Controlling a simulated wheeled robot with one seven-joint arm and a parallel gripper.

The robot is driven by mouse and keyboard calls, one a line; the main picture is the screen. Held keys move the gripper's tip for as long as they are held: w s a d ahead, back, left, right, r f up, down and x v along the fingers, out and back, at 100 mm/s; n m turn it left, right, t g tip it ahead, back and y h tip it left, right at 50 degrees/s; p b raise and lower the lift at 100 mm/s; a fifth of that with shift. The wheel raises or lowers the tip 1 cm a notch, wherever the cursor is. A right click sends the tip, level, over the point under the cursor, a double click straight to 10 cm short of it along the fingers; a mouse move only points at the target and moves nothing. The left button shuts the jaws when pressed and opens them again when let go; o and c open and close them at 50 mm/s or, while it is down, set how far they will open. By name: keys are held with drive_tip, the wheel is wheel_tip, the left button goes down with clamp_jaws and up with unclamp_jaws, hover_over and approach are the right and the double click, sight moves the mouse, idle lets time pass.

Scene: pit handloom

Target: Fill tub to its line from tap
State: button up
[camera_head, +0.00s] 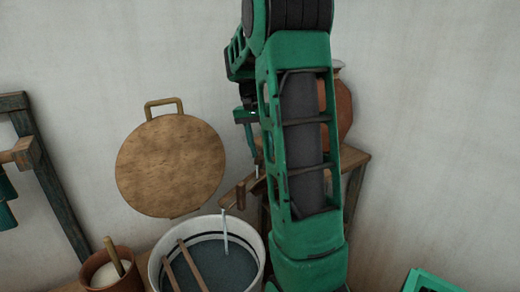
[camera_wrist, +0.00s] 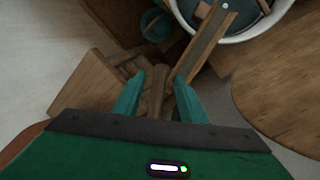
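The white tub (camera_head: 158,262) stands at the bottom of the head view, with a dark line around its inner wall. Grey-blue water (camera_head: 222,268) lies in it, its surface below that line at the far side. A pale thin stream (camera_head: 225,232) drops into the tub from the end of a wooden spout (camera_head: 232,200). In the wrist view the spout (camera_wrist: 205,45) reaches over the tub rim (camera_wrist: 262,32). My gripper (camera_wrist: 160,76) is open, its teal fingers either side of a wooden piece (camera_wrist: 157,92), perhaps the tap's handle; contact is unclear.
A round wooden lid (camera_head: 170,165) is against the wall. A small brown pot (camera_head: 95,275) holds white stuff and a stick. A clay jar (camera_head: 343,108) stands on a wooden stand (camera_head: 353,158), partly behind my arm.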

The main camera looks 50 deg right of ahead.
wheel_tip(320, 180, up, 10)
drive_tip(key=w+a, duration=0.1)
drive_tip(key=w, duration=0.1)
drive_tip(key=shift+r, duration=0.25)
drive_tip(key=shift+d, duration=0.15)
idle(3.5)
drive_tip(key=shift+s+d+f, duration=0.15)
drive_tip(key=shift+s+f, duration=0.15)
drive_tip(key=shift+f, duration=1.45)
drive_tip(key=shift+s+d+f, duration=0.15)
drive_tip(key=shift+s+f, duration=0.15)
drive_tip(key=shift+f, duration=1.5)
drive_tip(key=shift+s+d+f, duration=0.15)
drive_tip(key=shift+s+f, duration=0.15)
drive_tip(key=shift+f, duration=1.45)
